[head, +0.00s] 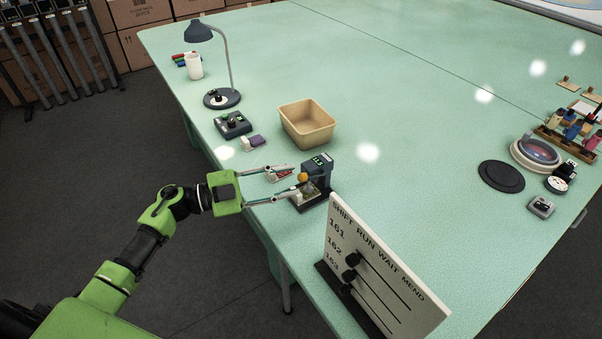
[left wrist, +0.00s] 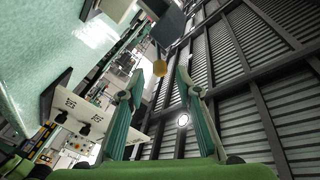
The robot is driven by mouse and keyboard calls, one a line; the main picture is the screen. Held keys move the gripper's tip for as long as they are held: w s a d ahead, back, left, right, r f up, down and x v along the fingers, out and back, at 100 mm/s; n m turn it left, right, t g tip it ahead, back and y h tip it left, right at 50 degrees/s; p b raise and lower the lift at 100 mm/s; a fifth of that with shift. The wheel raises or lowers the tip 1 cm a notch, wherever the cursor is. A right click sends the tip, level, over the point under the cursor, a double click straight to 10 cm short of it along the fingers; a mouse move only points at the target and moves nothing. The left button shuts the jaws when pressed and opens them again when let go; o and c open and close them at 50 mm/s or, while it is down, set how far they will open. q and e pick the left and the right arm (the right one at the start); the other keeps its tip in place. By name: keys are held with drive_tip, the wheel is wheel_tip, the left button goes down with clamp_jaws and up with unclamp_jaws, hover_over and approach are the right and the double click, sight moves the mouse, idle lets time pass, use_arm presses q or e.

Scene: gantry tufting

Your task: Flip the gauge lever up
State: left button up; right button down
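The gauge (head: 318,172) is a small dark box with a green lit display and a low base, near the table's front edge. Its lever carries an orange-yellow knob (head: 303,177), which stands at the front of the box. The knob also shows in the left wrist view (left wrist: 160,68), beyond the fingertips and roughly between them. My left gripper (head: 294,182) is open, with its fingers reaching in from the left on either side of the lever's area. I cannot tell whether a finger touches the lever. My right gripper is in neither view.
A white board (head: 385,265) with black sliders stands right of the gauge, near the front edge. A tan bin (head: 308,126) is behind the gauge. A control box (head: 233,124) and a desk lamp (head: 222,98) stand to the left. The table's middle is clear.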

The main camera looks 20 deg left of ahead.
sight(300, 175)
use_arm(q)
drive_tip(key=shift+x, duration=2)
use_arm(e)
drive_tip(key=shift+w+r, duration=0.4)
use_arm(q)
clamp_jaws()
drive_tip(key=shift+p, duration=0.35)
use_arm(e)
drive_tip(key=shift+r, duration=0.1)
